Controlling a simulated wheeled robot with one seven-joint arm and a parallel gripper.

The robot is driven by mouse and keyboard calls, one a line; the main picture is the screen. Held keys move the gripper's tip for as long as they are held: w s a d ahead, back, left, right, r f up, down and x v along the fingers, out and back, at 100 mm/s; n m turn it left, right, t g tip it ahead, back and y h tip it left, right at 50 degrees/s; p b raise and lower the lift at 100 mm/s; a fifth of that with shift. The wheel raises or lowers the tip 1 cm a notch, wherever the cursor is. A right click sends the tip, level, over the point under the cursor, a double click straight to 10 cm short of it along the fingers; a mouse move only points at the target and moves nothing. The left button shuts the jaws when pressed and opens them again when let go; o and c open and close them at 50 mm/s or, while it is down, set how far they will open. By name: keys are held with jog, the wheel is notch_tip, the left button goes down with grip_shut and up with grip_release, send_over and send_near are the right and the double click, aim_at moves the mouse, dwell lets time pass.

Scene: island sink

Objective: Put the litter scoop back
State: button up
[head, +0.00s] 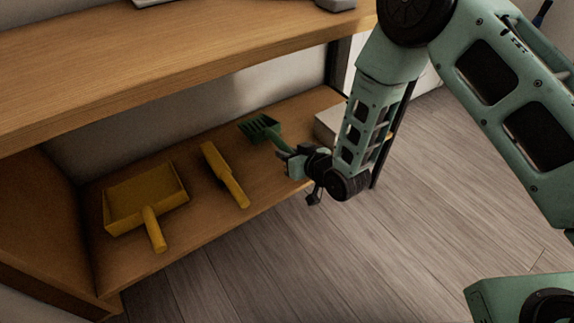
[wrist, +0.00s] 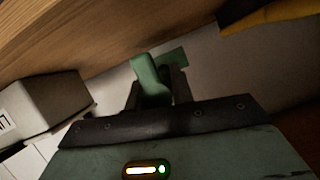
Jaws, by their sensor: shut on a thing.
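The green litter scoop (head: 260,128) is at the lower shelf, right of the yellow brush, with its slotted head pointing to the back left. My gripper (head: 291,154) is shut on its handle, coming in from the right. In the wrist view, the green handle (wrist: 150,80) stands between the dark fingers of my gripper (wrist: 155,92). I cannot tell whether the scoop touches the shelf or is slightly above it. Part of the handle is hidden by the gripper.
The lower shelf (head: 190,240) also holds a yellow dustpan (head: 122,207) and a yellow brush (head: 225,175). A pale box (head: 328,124) stands close to my gripper's right; it shows in the wrist view (wrist: 42,108). A thick wooden upper shelf (head: 190,65) overhangs. Bare floor lies in front.

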jog(key=shift+f+b, duration=0.75)
jog(key=shift+f, duration=1.05)
jog(key=shift+f, duration=0.2)
jog(key=o, duration=0.9)
jog(key=shift+o, duration=0.2)
